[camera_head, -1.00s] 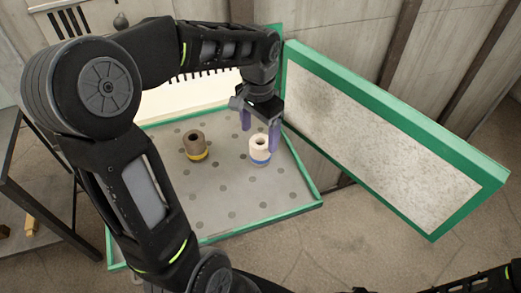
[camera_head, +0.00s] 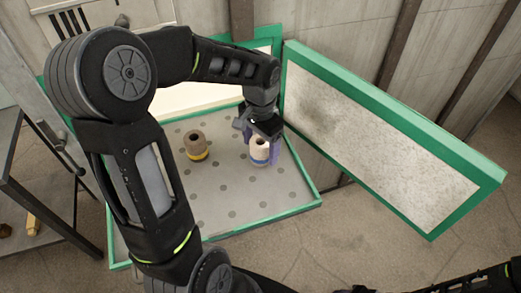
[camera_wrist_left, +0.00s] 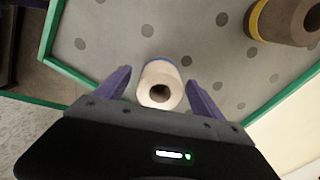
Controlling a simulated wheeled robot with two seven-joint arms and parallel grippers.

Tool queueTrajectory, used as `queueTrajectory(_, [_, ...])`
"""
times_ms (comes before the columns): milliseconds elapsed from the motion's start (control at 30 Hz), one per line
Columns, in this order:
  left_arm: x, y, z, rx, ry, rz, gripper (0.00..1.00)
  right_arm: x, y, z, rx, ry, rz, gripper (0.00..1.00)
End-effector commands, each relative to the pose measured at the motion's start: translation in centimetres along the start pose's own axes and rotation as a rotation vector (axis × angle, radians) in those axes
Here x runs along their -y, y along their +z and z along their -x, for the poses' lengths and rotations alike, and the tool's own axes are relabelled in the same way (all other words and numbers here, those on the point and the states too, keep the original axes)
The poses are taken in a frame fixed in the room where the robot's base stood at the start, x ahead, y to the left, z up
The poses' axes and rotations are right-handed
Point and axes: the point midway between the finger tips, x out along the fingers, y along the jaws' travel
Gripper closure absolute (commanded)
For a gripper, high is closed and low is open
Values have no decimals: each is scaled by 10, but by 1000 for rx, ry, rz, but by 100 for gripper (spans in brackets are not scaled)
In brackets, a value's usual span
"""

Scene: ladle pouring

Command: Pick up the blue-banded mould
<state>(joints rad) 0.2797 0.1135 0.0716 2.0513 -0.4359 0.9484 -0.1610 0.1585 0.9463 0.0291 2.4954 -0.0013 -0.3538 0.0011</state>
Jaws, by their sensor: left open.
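The blue-banded mould (camera_head: 259,148) is a pale cream cylinder with a hole in its top and a blue band near its base. It stands upright on the grey dotted tray floor, and it also shows in the left wrist view (camera_wrist_left: 159,78). My left gripper (camera_head: 262,150) is lowered around it, with its purple fingers on either side. In the left wrist view the fingers are spread, with a visible gap to the mould on each side. My left gripper is open (camera_wrist_left: 156,88). My right gripper is not seen; only a dark arm part shows at the lower right.
A brown yellow-banded mould (camera_head: 196,143) stands to the left on the same tray (camera_head: 262,214), which has a green rim. A green-framed panel (camera_head: 385,135) rises close to the right of the gripper. A dark metal table (camera_head: 45,190) is at far left.

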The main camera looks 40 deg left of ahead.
Motion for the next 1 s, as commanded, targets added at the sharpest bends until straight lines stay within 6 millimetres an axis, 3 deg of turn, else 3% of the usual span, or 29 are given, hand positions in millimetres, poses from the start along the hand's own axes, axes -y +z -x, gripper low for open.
queueTrajectory(133, [0,0,0,0,0,0,23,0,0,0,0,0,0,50])
queueTrajectory(1000, [0,0,0,0,0,0,94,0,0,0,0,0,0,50])
